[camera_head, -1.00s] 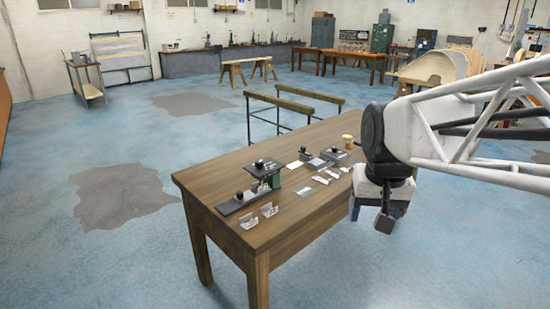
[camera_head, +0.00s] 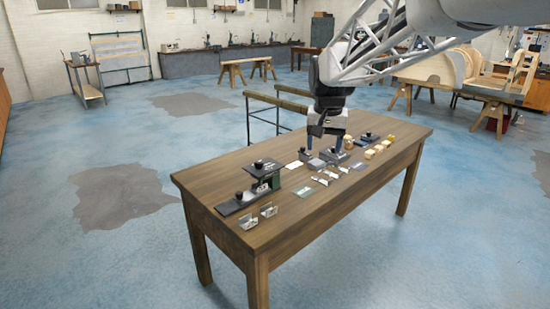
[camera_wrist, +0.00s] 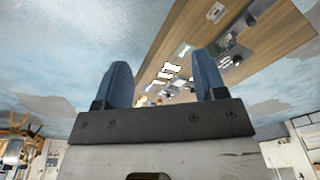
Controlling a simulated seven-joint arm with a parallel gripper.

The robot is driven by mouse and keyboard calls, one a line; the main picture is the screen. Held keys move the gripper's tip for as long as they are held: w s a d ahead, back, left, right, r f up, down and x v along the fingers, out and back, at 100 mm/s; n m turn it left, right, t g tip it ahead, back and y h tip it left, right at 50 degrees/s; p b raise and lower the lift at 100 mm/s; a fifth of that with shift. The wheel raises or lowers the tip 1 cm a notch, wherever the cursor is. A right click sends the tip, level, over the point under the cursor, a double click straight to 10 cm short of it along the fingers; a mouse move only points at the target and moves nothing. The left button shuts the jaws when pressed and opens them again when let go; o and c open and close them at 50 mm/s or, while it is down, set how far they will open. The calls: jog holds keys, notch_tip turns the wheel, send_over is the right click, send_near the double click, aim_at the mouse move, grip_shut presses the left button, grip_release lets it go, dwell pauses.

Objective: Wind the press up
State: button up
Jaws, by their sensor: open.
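The likely press is a small dark green and black device (camera_head: 262,178) with a round black knob on top, at the left part of the wooden table. A flat dark base with a second black knob (camera_head: 239,196) extends to its front left. My gripper (camera_head: 324,148) is above the table's back right half, well to the right of the device, fingers pointing down. In the wrist view, its two blue fingers (camera_wrist: 164,78) are apart with nothing held between them. The device appears small there, beyond the right finger (camera_wrist: 233,48); its details are too small to tell.
The wooden table (camera_head: 300,215) also bears grey blocks (camera_head: 333,155), white cards (camera_head: 320,180), yellow-tan blocks (camera_head: 378,149) and two small angled metal pieces (camera_head: 258,215) near the front left.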

jog(key=w+a+f, duration=0.2)
jog(key=w+a, duration=0.2)
jog(key=w, duration=0.6)
jog(key=w+a+f, duration=0.3)
jog(key=w+a, duration=0.2)
jog(key=w, duration=0.4)
jog(key=m+g, duration=0.1)
jog(key=m, duration=0.1)
send_over(259, 162)
jog(key=f, duration=1.2)
jog(key=shift+s+d, duration=0.25)
jog(key=shift+s, duration=0.15)
jog(key=shift+w+a+f, duration=0.3)
jog(key=shift+w+f, duration=0.05)
jog(key=shift+f, duration=3.9)
jog(key=shift+c, duration=0.3)
